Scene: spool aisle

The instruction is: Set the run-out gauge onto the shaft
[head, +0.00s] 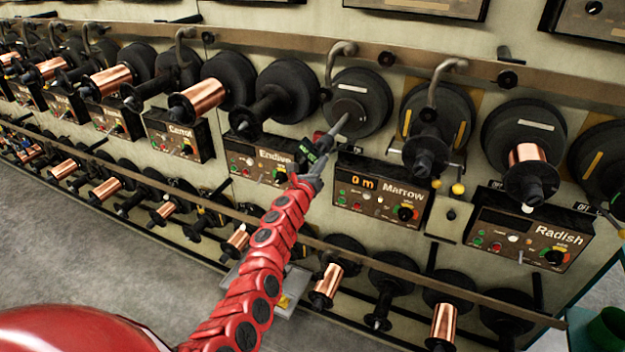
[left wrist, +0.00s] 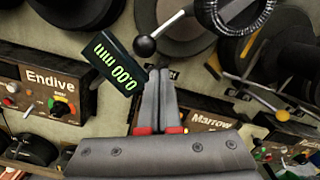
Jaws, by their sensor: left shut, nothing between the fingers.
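The run-out gauge (left wrist: 118,62) is a black box with a green readout of 0.00 mm, just left of my left fingertips in the left wrist view. In the head view its small green readout (head: 313,157) shows beside the gripper. My left gripper (left wrist: 165,76) is shut and empty; in the head view it (head: 318,168) is in front of the panel between Endive and Marrow. A grey rod (head: 340,125) stands out before the dark Marrow disc (head: 372,100). In the left wrist view a rod with a black ball (left wrist: 145,46) is beyond the fingertips. Whether the gauge touches the shaft is unclear.
Control boxes for Endive (head: 262,160), Marrow (head: 380,188) and Radish (head: 530,228) stick out from the wall below the spools. Hooked levers (head: 340,50) hang from the upper rail. A lower row of spools (head: 327,285) runs beneath. Grey floor (head: 90,250) is clear at left.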

